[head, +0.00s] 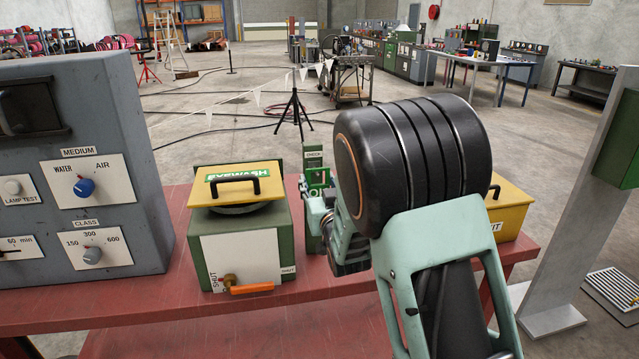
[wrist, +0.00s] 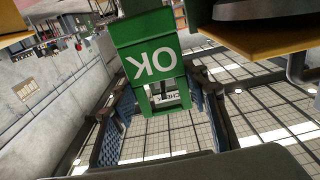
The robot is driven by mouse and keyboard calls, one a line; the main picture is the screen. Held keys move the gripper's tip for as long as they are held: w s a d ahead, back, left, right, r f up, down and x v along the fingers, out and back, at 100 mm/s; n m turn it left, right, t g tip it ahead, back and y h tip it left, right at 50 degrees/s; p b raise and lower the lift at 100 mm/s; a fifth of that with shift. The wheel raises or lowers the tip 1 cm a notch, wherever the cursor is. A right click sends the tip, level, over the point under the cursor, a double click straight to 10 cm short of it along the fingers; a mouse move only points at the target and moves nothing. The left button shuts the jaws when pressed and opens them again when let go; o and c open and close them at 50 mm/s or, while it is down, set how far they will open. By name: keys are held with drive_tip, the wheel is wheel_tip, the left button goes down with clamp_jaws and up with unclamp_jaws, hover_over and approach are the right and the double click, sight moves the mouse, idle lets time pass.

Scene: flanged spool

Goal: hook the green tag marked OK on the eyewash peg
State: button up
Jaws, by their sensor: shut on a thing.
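The green tag (wrist: 140,38) hangs upside down in the wrist view, with white OK on its face. Its slotted end lies between the fingers of my gripper (wrist: 163,92), which is shut on it. In the head view, the tag (head: 319,178) shows small beside my wrist, partly hidden by my arm. The eyewash box (head: 240,245) is green with a yellow lid (head: 238,185), left of my gripper. A green upright plate with a white CHECK label (head: 314,155) stands right behind the tag. The peg itself I cannot make out, nor whether the tag touches it.
A grey panel with knobs (head: 95,180) stands left on the red bench (head: 130,297). A yellow box (head: 510,212) sits right, behind my arm. A grey post with a green box (head: 617,145) stands far right. The bench front is clear.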

drive_tip(key=shift+w+a+f+b, duration=0.15)
drive_tip(key=shift+w+f+b, duration=0.05)
drive_tip(key=shift+w, duration=0.25)
drive_tip(key=shift+w+a+f+b, duration=0.1)
drive_tip(key=shift+w+f+b, duration=0.1)
drive_tip(key=shift+w, duration=0.25)
drive_tip(key=shift+w+b, duration=0.35)
drive_tip(key=shift+b, duration=0.4)
drive_tip(key=shift+a, duration=0.1)
drive_tip(key=o, duration=1.1)
